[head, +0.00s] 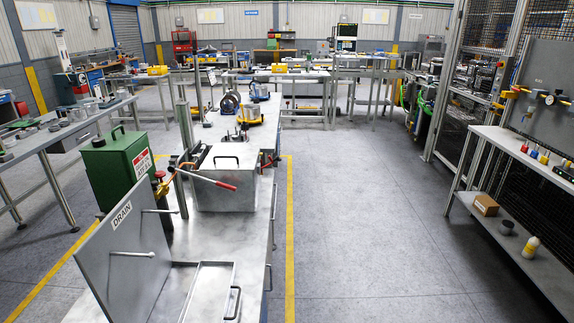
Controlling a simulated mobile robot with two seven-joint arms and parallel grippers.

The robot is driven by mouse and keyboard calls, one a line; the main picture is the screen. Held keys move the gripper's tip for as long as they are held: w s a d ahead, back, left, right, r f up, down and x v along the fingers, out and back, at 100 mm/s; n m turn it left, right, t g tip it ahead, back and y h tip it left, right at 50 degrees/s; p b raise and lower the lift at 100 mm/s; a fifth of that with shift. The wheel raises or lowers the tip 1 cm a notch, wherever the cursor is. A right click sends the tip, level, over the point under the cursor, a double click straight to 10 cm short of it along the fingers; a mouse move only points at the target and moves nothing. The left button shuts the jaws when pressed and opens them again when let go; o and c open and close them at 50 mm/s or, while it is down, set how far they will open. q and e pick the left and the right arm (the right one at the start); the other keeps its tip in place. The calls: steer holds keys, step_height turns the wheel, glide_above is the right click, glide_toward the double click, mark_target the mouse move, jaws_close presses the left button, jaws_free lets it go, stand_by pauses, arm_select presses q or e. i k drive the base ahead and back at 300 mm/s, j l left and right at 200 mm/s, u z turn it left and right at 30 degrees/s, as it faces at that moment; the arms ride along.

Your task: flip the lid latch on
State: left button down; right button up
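A grey metal box (226,190) with a flat lid and a dark handle (227,158) on top stands on the long steel bench. Its lid looks closed. A small dark and red fitting (268,162) sits at the box's right side; I cannot tell if it is the lid latch or how it is set. Neither of my grippers shows in the head view.
A green tank (120,168) stands left of the box. A tilted panel marked DRAIN (120,255) and a shallow tray (208,290) are nearer. A shelf rack (520,240) stands at right. The floor (370,230) between is clear.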

mark_target(277, 159)
steer(key=i+l+u, duration=0.1)
steer(key=l, duration=0.2)
steer(key=i+l+u, duration=0.1)
steer(key=l, duration=0.25)
steer(key=i+l+u, duration=0.1)
steer(key=i+l, duration=0.25)
steer(key=l, duration=0.35)
steer(key=i+l+u, duration=0.15)
steer(key=l, duration=0.2)
steer(key=i+l+u, duration=0.1)
steer(key=l, duration=0.3)
steer(key=i+l+u, duration=0.45)
steer(key=i+l, duration=0.3)
steer(key=l, duration=0.15)
steer(key=i+j+u, duration=0.1)
steer(key=i, duration=0.2)
steer(key=i+j, duration=0.15)
steer(key=i, duration=0.15)
steer(key=u, duration=0.05)
